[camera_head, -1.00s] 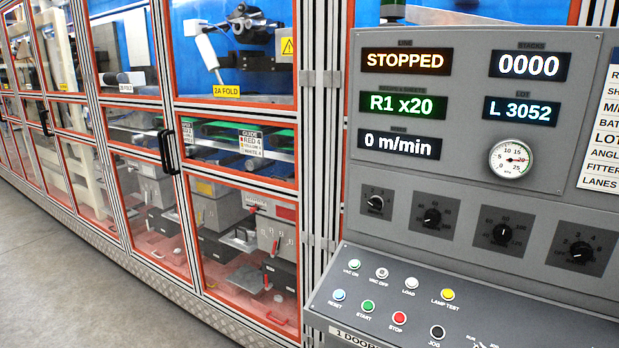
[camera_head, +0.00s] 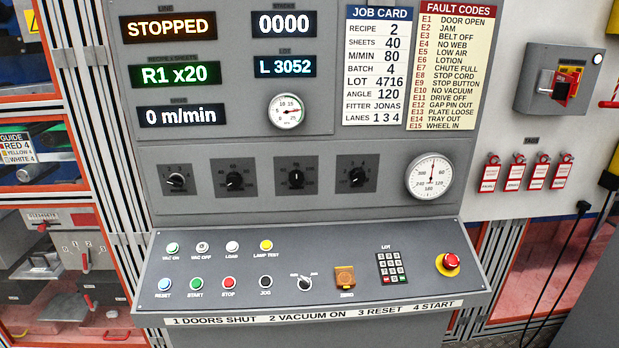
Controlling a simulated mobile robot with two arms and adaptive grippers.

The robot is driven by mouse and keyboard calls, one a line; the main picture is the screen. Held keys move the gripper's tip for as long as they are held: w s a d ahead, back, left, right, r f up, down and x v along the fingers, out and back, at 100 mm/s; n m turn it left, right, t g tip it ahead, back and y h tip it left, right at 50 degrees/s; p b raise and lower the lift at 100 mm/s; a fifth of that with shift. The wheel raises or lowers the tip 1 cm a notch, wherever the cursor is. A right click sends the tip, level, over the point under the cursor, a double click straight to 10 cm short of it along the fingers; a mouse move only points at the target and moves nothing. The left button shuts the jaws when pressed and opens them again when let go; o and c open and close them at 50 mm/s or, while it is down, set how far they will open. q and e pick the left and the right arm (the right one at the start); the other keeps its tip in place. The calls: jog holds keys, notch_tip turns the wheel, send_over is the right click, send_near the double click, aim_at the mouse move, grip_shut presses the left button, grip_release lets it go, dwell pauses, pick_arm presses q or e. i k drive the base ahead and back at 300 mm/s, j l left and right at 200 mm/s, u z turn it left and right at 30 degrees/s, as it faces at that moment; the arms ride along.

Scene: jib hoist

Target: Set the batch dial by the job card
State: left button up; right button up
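The job card (camera_head: 376,66) hangs on the upper panel and reads recipe 2, sheets 40, m/min 80, batch 4, lot 4716, angle 120, fitter Jonas, lanes 1 3 4. Below the displays is a row of black rotary dials. The rightmost dial (camera_head: 357,175) has a short scale of small numbers, which fits a batch dial, but its name is not legible. Its pointer setting is too small to tell. Left of it are the third dial (camera_head: 296,178), the second dial (camera_head: 235,179) and the first dial (camera_head: 175,180). Neither gripper is in view.
Displays read STOPPED (camera_head: 168,27), 0000, R1 x20, L 3052 and 0 m/min. The sloped console (camera_head: 330,255) below carries coloured buttons, a keypad (camera_head: 390,267) and a red emergency stop (camera_head: 448,262). A switch box (camera_head: 565,80) and red tags (camera_head: 525,172) are at right.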

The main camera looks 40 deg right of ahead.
aim_at(357, 175)
jog(key=z, duration=1.4)
